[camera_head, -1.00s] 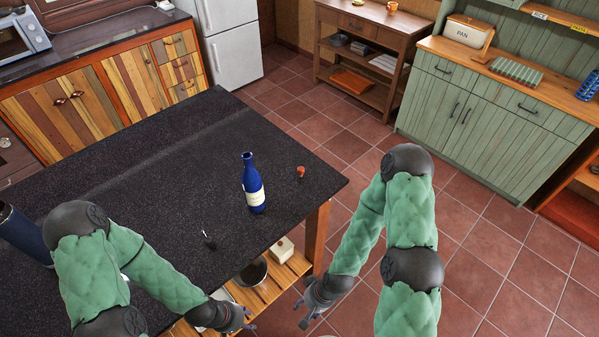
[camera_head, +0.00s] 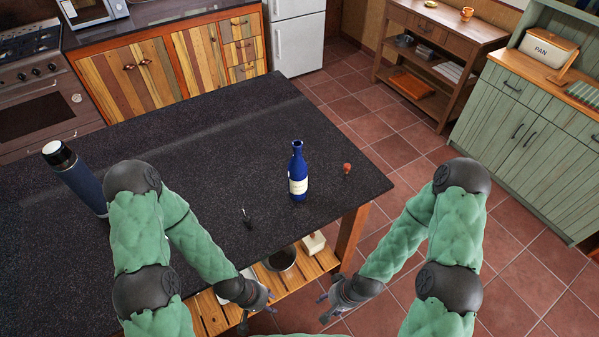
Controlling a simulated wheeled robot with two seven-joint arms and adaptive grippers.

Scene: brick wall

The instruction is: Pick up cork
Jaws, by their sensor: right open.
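The cork (camera_head: 346,169) is a small reddish-brown piece on the dark countertop, near the table's right corner. A blue bottle (camera_head: 298,175) with a pale label stands upright just left of it. My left gripper (camera_head: 258,312) hangs at the table's front edge, below and left of the cork; its fingers are small and partly hidden, so its opening is unclear. My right gripper (camera_head: 325,306) is open and empty, in front of the table, below the cork and apart from it.
A slatted lower shelf (camera_head: 275,288) holds a bowl (camera_head: 281,260) and a pale box (camera_head: 314,243).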

